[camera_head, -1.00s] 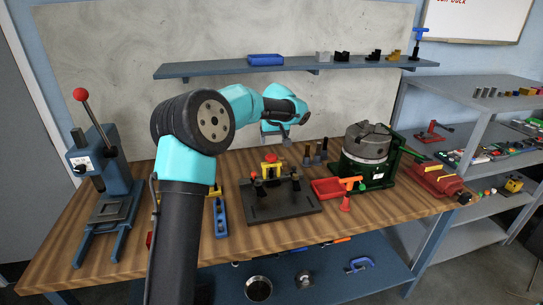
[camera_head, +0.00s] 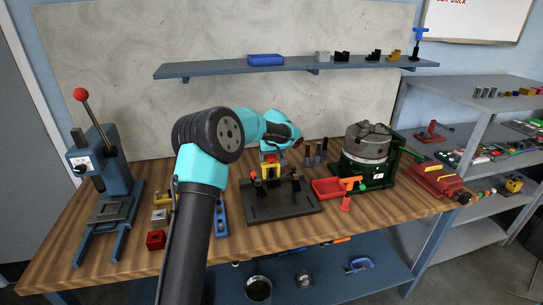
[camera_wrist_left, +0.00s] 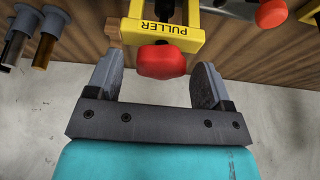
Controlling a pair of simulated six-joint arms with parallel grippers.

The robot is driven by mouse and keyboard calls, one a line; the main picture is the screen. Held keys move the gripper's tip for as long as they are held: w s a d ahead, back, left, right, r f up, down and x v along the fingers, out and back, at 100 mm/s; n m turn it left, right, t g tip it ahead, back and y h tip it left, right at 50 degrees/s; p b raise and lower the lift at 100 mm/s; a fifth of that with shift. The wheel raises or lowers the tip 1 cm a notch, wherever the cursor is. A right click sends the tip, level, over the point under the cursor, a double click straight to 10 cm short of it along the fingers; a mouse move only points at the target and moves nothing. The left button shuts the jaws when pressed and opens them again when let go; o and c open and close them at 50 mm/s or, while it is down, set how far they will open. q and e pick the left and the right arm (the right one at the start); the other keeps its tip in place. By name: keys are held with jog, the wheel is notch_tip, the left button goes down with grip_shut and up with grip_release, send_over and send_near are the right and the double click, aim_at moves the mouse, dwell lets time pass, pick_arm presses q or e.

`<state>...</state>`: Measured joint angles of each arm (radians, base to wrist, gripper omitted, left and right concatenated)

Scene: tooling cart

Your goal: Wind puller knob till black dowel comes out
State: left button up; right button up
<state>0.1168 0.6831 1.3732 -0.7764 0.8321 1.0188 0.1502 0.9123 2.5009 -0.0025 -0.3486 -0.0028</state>
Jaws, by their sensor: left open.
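The yellow puller (camera_head: 270,170), lettered PULLER in the wrist view (camera_wrist_left: 163,28), stands on a dark fixture plate (camera_head: 283,211) in the middle of the bench. Its red knob (camera_wrist_left: 165,62) lies between the fingertips of my left gripper (camera_wrist_left: 158,68). The fingers are open, with a gap on each side of the knob. In the head view my left gripper (camera_head: 270,148) is just above the puller and partly hidden by its own arm. A dark part (camera_wrist_left: 155,8) shows inside the yellow frame; I cannot tell whether it is the black dowel. My right gripper is not in view.
Black-topped clamps (camera_head: 296,178) flank the puller. Several upright pins (camera_head: 316,156) stand behind it. A red tray (camera_head: 327,188) and a green-based chuck (camera_head: 367,143) are to the right. A blue press (camera_head: 97,165) stands at the left.

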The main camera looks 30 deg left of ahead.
pick_arm(q)
jog(key=shift+c, duration=0.5)
jog(key=c, duration=0.8)
jog(key=shift+m, duration=0.5)
jog(key=shift+c, duration=0.2)
